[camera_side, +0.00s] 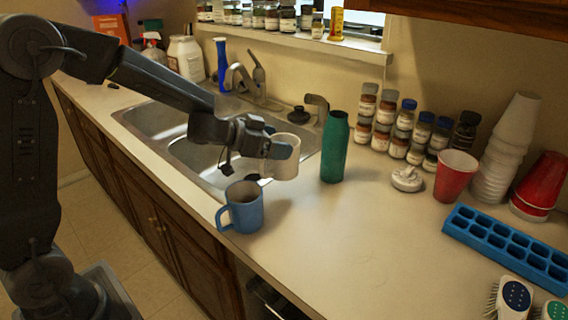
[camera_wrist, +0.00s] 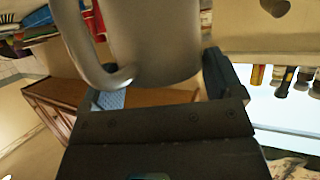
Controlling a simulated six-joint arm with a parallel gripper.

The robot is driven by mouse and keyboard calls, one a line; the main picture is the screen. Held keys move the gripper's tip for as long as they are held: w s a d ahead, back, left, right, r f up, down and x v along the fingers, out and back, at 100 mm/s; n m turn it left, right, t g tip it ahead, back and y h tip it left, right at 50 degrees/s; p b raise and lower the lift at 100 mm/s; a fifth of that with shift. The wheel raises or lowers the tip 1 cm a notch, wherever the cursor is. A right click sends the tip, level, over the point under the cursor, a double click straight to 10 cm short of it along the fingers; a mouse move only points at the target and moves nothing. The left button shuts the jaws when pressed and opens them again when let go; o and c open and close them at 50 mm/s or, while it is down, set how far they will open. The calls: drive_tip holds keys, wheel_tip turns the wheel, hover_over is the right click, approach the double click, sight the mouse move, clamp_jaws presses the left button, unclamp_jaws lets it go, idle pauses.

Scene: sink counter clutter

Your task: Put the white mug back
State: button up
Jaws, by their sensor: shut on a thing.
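The white mug (camera_side: 284,158) is held in my gripper (camera_side: 272,150), above the counter by the sink's right edge. It fills the top middle of the wrist view (camera_wrist: 155,40), with its handle at the left. My gripper is shut on the mug, its fingers (camera_wrist: 158,95) on either side. Part of the mug is hidden behind the gripper in the side view. A blue mug (camera_side: 243,207) stands upright on the counter, below and left of the held mug.
A green bottle (camera_side: 335,147) stands just right of the held mug. The sink (camera_side: 190,160) and its faucet (camera_side: 258,85) are behind and left. Spice jars (camera_side: 385,120), a red cup (camera_side: 455,175) and a blue ice tray (camera_side: 510,245) stand to the right. The front middle counter is clear.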

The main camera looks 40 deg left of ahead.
sight(284, 162)
drive_tip(key=shift+w+d+f, duration=0.25)
drive_tip(key=shift+d+f, duration=0.05)
drive_tip(key=shift+d, duration=0.2)
drive_tip(key=shift+w+d+f, duration=0.2)
drive_tip(key=shift+d+f, duration=0.05)
drive_tip(key=shift+d, duration=0.2)
drive_tip(key=shift+f, duration=2.05)
drive_tip(key=shift+f, duration=0.1)
drive_tip(key=o, duration=1.2)
drive_tip(key=shift+f, duration=0.1)
